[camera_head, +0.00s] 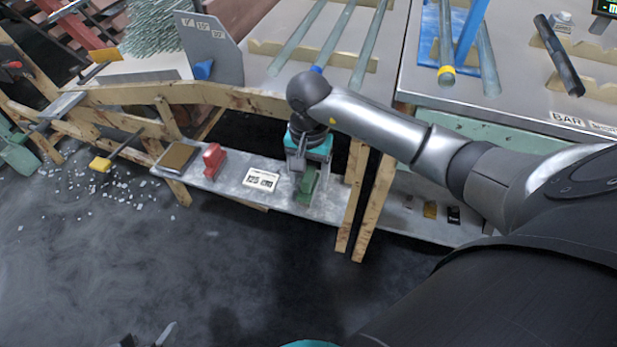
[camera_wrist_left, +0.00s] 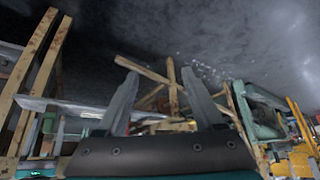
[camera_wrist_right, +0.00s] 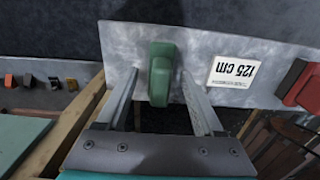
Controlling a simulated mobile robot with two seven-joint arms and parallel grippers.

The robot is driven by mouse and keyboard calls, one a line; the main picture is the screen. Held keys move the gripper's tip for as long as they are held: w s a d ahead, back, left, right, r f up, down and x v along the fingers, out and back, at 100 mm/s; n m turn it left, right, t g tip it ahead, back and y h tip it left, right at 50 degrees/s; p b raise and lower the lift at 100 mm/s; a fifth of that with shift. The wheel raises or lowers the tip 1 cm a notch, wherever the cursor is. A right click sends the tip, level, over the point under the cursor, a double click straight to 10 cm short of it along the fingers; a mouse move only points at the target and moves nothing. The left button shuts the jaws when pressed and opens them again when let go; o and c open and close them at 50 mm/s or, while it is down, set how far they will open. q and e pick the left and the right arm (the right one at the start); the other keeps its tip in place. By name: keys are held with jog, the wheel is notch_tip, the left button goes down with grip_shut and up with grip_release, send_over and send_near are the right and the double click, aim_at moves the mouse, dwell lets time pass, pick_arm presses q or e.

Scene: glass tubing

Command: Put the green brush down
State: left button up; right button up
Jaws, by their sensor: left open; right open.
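The green brush (camera_head: 307,186) lies on the grey low shelf (camera_head: 222,182). In the right wrist view the green brush (camera_wrist_right: 160,72) shows between my two fingers, with a gap on each side. My right gripper (camera_head: 303,172) is open and points down at the brush from above the shelf. It also shows in the right wrist view (camera_wrist_right: 159,90). My left gripper (camera_head: 148,338) is open and empty, low at the bottom edge of the head view, far from the brush. Its spread fingers show in the left wrist view (camera_wrist_left: 160,95).
A brown pad (camera_head: 177,157) sits at the shelf's left end. Wooden legs (camera_head: 352,195) stand right of the brush. Glass tubes (camera_head: 335,35) lie on the bench above.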

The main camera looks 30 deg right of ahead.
aim_at(308, 173)
notch_tip(308, 173, up, 3)
jog(key=shift+f+p, duration=0.2)
jog(key=shift+p, duration=0.3)
notch_tip(308, 173, up, 5)
jog(key=shift+r+p, duration=0.1)
jog(key=shift+p, duration=1.05)
pick_arm(q)
notch_tip(308, 173, down, 7)
jog(key=s+a+g, duration=0.1)
jog(key=s+g, duration=0.1)
jog(key=shift+a+r+g+y, duration=0.15)
jog(key=shift+a+g+y, duration=0.15)
jog(key=shift+y, duration=0.1)
pick_arm(e)
jog(key=shift+r, duration=0.85)
